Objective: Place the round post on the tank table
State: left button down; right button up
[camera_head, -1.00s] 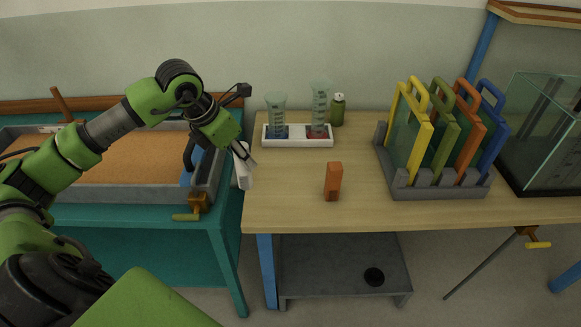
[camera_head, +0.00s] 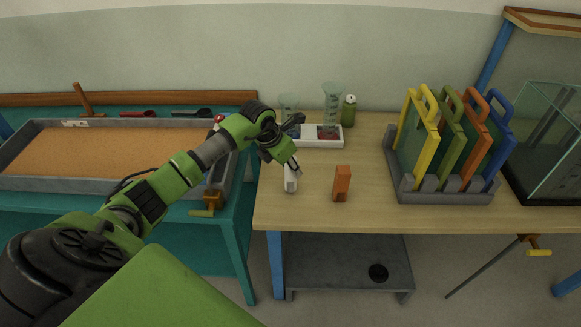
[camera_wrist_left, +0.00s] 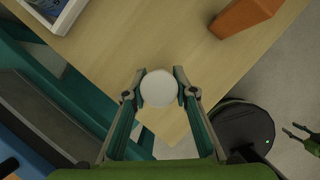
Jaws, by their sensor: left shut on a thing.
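The round post (camera_head: 291,182) is a white cylinder, upright at the front left of the wooden tank table (camera_head: 380,217). My left gripper (camera_head: 294,168) is shut on its upper part. In the left wrist view, the round white top of the post (camera_wrist_left: 159,88) sits between the two fingertips, with the table top (camera_wrist_left: 130,50) around and beneath it. The post's lower end is close to the table top; I cannot tell whether it touches. My right gripper (camera_wrist_left: 292,130) shows at the right edge of the left wrist view, its fingers apart and empty.
An orange block (camera_head: 341,184) stands right of the post. Behind are a white tray (camera_head: 318,142) with measuring cups and a green bottle (camera_head: 348,111). A grey rack (camera_head: 440,194) with coloured gates and a glass tank (camera_head: 548,145) stand right. The table's front middle is clear.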

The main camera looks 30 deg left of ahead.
pick_arm(q)
jog(key=shift+f, duration=0.65)
pick_arm(e)
jog(key=shift+a+r, duration=0.3)
jog(key=shift+r, duration=0.15)
jog(key=shift+a+f, duration=0.1)
pick_arm(q)
jog(key=shift+f, duration=0.25)
jog(key=c, duration=1.7)
grip_release()
jog(key=shift+r, duration=0.1)
